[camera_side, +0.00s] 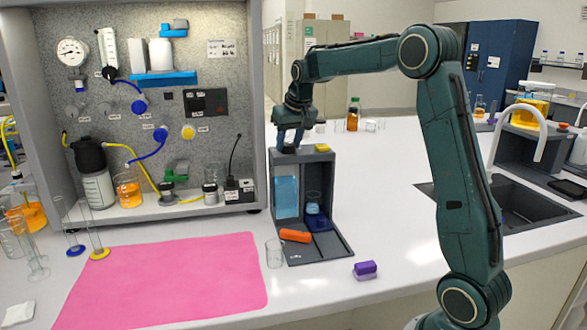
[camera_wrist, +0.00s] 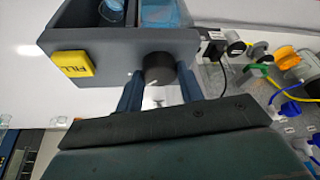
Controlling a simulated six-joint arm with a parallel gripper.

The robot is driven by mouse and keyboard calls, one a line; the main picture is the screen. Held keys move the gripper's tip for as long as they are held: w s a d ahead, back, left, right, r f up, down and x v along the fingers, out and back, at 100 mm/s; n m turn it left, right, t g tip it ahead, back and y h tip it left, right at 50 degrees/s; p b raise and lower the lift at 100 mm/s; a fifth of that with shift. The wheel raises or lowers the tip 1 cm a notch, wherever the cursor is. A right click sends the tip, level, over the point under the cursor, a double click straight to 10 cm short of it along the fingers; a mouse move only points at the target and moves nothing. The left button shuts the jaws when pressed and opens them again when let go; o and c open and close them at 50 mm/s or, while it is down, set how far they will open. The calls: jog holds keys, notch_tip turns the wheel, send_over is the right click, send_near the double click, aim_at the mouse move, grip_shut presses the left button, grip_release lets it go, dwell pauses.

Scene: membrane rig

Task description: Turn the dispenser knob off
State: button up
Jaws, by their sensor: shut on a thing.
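The dark grey dispenser (camera_side: 334,175) stands upright on the white bench in the side view. Its top also shows in the wrist view (camera_wrist: 110,42). The round black knob (camera_wrist: 158,70) with a pale pointer mark sits on its top. My gripper (camera_side: 289,146) is above the dispenser's top left. In the wrist view my gripper's blue fingers (camera_wrist: 159,84) are shut on the knob, one on each side. In the side view the gripper mostly hides the knob. A yellow FILL button (camera_wrist: 73,63) is beside the knob; it also shows in the side view (camera_side: 323,148).
A beaker with blue liquid (camera_side: 313,208) stands in the dispenser bay. An orange cylinder (camera_side: 295,236) lies on its base. An empty glass beaker (camera_side: 274,252) and a purple block (camera_side: 365,270) are nearby. The membrane rig panel (camera_side: 215,80) rises to the left. The pink mat (camera_side: 170,285) is clear.

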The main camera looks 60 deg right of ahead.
jog(key=n+y, duration=0.1)
jog(key=n, duration=0.3)
jog(key=n+y, duration=0.1)
jog(key=n, duration=0.2)
jog(key=shift+d+t+y, duration=0.25)
jog(key=shift+t+y, duration=0.05)
jog(key=shift+t, duration=0.1)
jog(key=n+y, duration=0.1)
jog(key=n, duration=0.2)
jog(key=shift+d+n, duration=0.1)
jog(key=shift+n, duration=0.2)
jog(key=shift+n+g+y, duration=0.4)
jog(key=shift+n+y, duration=0.1)
jog(key=shift+n, duration=0.3)
jog(key=shift+w+r+n+g+y, duration=0.1)
jog(key=shift+n+g+y, duration=0.2)
jog(key=shift+n, duration=0.9)
jog(key=o, duration=1)
jog(key=shift+m+t+h, duration=0.4)
jog(key=shift+m, duration=1)
